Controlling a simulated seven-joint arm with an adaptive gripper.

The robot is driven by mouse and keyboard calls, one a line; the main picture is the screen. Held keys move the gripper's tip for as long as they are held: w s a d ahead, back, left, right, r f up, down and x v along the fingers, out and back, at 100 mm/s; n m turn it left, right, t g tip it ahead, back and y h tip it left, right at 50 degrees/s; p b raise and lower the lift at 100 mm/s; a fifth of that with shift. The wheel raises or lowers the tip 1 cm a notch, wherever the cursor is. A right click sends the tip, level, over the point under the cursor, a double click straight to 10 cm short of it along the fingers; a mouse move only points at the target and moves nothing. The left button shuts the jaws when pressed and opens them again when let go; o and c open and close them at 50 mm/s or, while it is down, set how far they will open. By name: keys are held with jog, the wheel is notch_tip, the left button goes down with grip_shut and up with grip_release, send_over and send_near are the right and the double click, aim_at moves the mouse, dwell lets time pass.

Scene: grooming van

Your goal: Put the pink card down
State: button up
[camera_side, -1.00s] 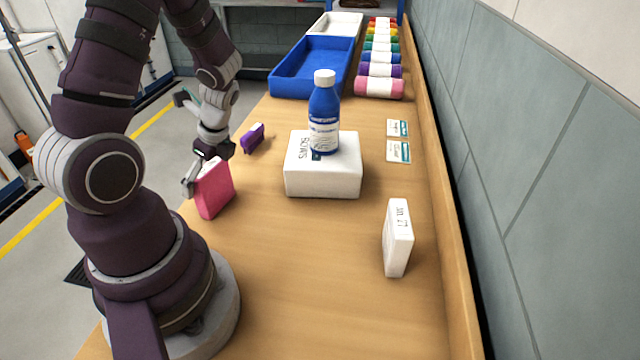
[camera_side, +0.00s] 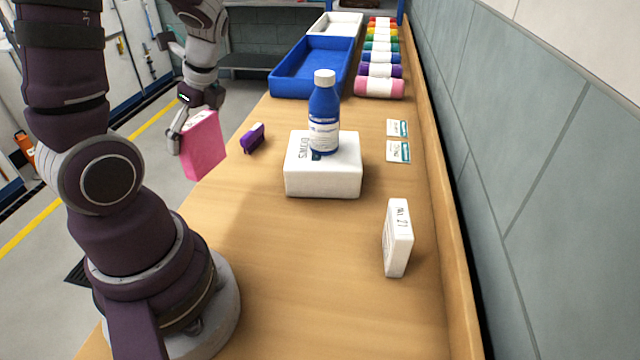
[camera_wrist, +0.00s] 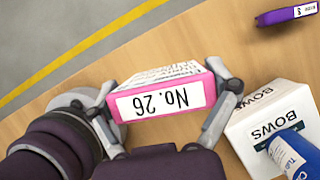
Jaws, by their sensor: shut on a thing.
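The pink card (camera_side: 204,146) is a thick pink block. In the wrist view the pink card (camera_wrist: 119,104) shows a white label reading "No. 26" upside down, and a finger lies along each of its ends. My gripper (camera_side: 178,140) is shut on the pink card and holds it up at the left edge of the wooden bench (camera_side: 290,260). In the wrist view my gripper (camera_wrist: 165,105) also grips it. The card's lower edge appears raised above the bench. My fingers partly hide its left end in the side view.
A white BOWS box (camera_side: 322,180) carries a blue bottle (camera_side: 324,110). A purple block (camera_side: 253,138) lies left of it. A white block (camera_side: 397,238) stands at right. Trays (camera_side: 312,68) and rolled towels (camera_side: 379,88) are at the back. The near middle of the bench is clear.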

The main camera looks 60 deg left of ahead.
jog(key=r, duration=0.6)
jog(key=shift+w+d+r, duration=0.15)
jog(key=shift+w+d, duration=0.05)
jog(key=shift+w, duration=0.15)
jog(key=w+d+m+t, duration=0.3)
jog(key=w+d+m, duration=0.45)
jog(key=d, duration=0.35)
jog(key=w+d+m+t, duration=0.3)
jog(key=w+d+m, duration=0.4)
jog(key=d, duration=0.4)
jog(key=s+d+m+h, duration=0.1)
jog(key=s+d+m, duration=0.15)
jog(key=d, duration=0.35)
jog(key=s+d+m+t+h, duration=0.1)
jog(key=s+d+m+h, duration=0.1)
jog(key=d+m, duration=0.25)
jog(key=s+d+m+h, duration=0.1)
jog(key=s+d+m, duration=0.15)
jog(key=d, duration=0.35)
notch_tip(320, 180, down, 15)
jog(key=shift+w+r, duration=0.1)
jog(key=o, duration=0.9)
jog(key=shift+f, duration=0.2)
